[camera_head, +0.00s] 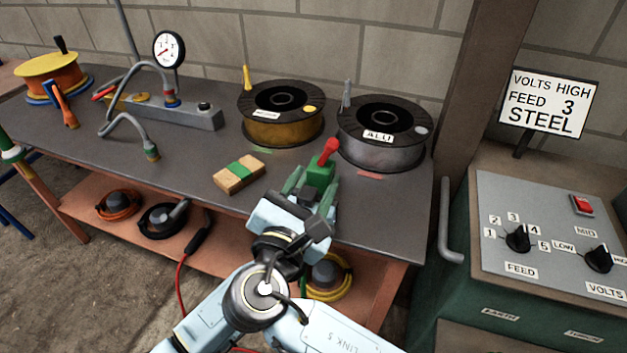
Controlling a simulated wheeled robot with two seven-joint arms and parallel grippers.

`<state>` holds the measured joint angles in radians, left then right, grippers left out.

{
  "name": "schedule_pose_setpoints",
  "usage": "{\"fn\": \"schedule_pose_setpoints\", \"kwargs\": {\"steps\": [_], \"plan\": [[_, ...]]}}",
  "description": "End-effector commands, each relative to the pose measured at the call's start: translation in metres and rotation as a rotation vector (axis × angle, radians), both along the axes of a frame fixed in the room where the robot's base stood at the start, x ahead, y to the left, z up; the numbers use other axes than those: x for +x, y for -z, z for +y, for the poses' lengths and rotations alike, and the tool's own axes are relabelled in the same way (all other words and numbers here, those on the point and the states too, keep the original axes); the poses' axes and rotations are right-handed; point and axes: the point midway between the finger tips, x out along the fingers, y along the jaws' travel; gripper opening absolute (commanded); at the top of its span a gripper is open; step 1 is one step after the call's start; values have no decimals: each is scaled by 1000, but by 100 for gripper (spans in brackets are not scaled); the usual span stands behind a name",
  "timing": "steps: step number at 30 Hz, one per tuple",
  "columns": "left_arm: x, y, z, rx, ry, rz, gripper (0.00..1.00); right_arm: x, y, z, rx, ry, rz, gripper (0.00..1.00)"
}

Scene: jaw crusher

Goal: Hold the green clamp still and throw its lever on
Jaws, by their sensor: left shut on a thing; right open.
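The green clamp (320,172) is on the grey bench top near its front edge, right of the middle of the view. Its red lever (328,150) sticks up from it, leaning to the right. My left gripper (312,188) is shut on the green clamp from the near side. The gripper's body and wrist hide the clamp's near and lower parts. I cannot tell whether the clamp rests on the bench top or is slightly above it. My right gripper does not show.
Behind the clamp stand a brown-gold wire spool (283,130) and a grey spool (382,150) labelled ALU. A wooden block with a green band (239,174) lies to the left. A control cabinet (540,225) stands at the right. Some bench top right of the clamp is clear.

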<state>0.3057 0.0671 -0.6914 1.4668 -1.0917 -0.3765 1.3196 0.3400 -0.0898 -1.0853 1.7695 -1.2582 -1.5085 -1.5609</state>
Motion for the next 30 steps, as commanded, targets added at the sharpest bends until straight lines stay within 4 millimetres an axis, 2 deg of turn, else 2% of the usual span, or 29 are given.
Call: {"fn": "schedule_pose_setpoints", "kwargs": {"steps": [6,7,12,23,26,30], "plan": [[0,0,0,1,-1,-1,7,0,0,0,0,0,0,44],[0,0,0,1,-1,-1,48,0,0,0,0,0,0,44],[0,0,0,1,-1,-1,70,1,0,0,0,0,0,44],[-3,1,1,0,0,0,71,1,0,0,0,-1,0,44],[-13,1,4,-3,0,2,71,1,0,0,0,0,0,44],[-36,2,11,-2,1,3,71,1,0,0,0,0,0,44]]}}
